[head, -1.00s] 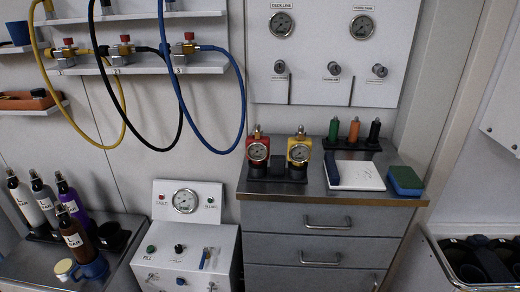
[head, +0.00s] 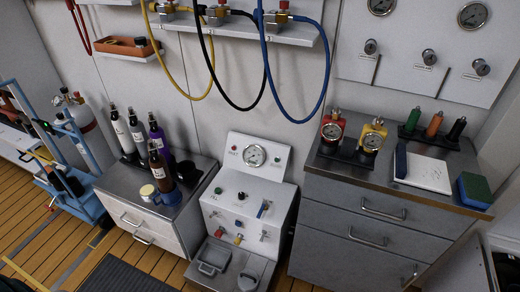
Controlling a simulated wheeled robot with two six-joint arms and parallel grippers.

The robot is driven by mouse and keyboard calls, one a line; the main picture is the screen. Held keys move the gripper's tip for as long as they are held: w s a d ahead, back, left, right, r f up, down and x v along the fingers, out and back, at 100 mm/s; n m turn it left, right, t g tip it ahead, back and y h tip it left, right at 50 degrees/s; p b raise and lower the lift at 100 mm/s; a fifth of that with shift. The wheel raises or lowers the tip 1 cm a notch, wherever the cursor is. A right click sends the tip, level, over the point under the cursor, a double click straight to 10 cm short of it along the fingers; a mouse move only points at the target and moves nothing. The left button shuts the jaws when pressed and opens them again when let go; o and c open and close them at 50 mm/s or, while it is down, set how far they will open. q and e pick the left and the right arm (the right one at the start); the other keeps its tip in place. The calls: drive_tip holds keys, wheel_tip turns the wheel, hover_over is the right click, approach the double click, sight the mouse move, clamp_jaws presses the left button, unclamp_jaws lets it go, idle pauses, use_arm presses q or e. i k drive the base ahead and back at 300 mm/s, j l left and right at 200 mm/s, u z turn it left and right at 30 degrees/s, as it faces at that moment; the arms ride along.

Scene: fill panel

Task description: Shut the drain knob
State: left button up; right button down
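The white fill panel console (head: 232,215) stands on the floor between the two counters, with a round gauge (head: 255,155) on its upright back. Its sloped face has a green knob or button (head: 218,190) and a black knob (head: 241,195). Its lower front has a red knob (head: 219,232), a yellow knob (head: 238,239) and a small metal lever (head: 264,236). The labels are too small to tell which one is the drain knob, or whether it is open or shut. Neither of my grippers is in view.
A right cabinet (head: 375,220) holds red and yellow gauges and a notebook (head: 424,172). Yellow, black and blue hoses hang above. A blue cart (head: 85,200) stands left. Wooden floor shows at lower left.

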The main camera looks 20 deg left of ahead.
sight(219, 233)
drive_tip(key=i+j+u, duration=0.1)
drive_tip(key=j, duration=0.3)
drive_tip(key=i+j+u, duration=0.1)
drive_tip(key=j, duration=0.25)
drive_tip(key=i+j, duration=0.15)
drive_tip(key=j, duration=0.2)
drive_tip(key=i+j+u, duration=0.15)
drive_tip(key=j, duration=0.2)
drive_tip(key=k+z, duration=0.1)
drive_tip(key=k+j, duration=0.05)
drive_tip(key=k, duration=0.05)
